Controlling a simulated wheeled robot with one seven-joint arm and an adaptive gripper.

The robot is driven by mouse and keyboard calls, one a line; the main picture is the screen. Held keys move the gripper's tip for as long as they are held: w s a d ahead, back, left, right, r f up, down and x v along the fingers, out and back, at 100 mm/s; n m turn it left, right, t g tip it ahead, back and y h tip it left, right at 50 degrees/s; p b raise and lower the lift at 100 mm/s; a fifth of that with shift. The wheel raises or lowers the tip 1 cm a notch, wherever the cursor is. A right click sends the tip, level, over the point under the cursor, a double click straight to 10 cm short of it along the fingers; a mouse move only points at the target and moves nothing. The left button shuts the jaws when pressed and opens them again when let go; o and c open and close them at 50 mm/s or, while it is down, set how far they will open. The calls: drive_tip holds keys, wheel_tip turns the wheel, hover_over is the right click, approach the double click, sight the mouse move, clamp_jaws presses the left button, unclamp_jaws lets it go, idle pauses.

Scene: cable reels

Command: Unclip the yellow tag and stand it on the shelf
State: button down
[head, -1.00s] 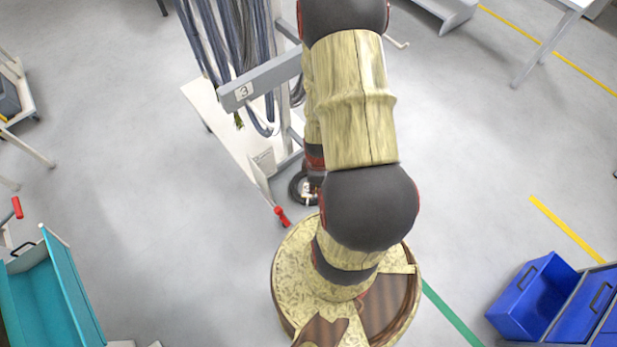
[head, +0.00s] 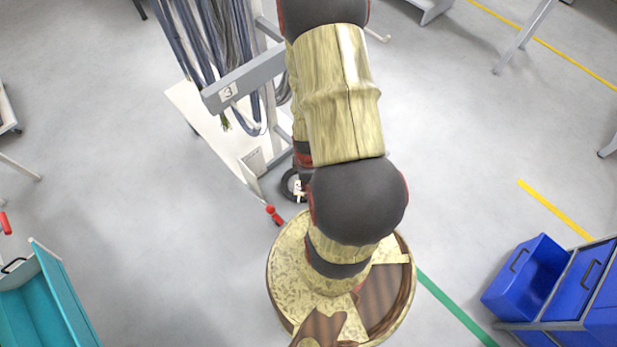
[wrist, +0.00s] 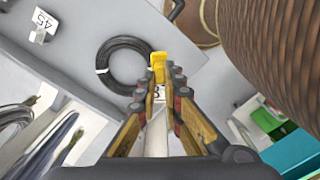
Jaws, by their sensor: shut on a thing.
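The yellow tag (wrist: 158,62) shows in the wrist view just beyond the fingertips, at the upper middle. My gripper (wrist: 157,88) is shut on it, with a finger on each side. The tag stands out in front of the fingertips; its lower part is hidden between them. It cannot be made out in the head view, where my own arm covers the gripper. Beside the tag, to its left, lies a coil of black cable (wrist: 104,65) with a white band, on a pale grey surface (wrist: 90,20). I cannot tell whether the tag still touches the coil.
In the head view, hanks of cable (head: 205,45) hang from a rack with a grey arm (head: 245,82) marked 3. A white board (head: 205,120) lies below it. A teal bin (head: 50,290) stands lower left, a blue bin (head: 528,285) lower right.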

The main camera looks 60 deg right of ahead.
drive_tip(key=shift+r+p, duration=1.05)
drive_tip(key=shift+r, duration=0.4)
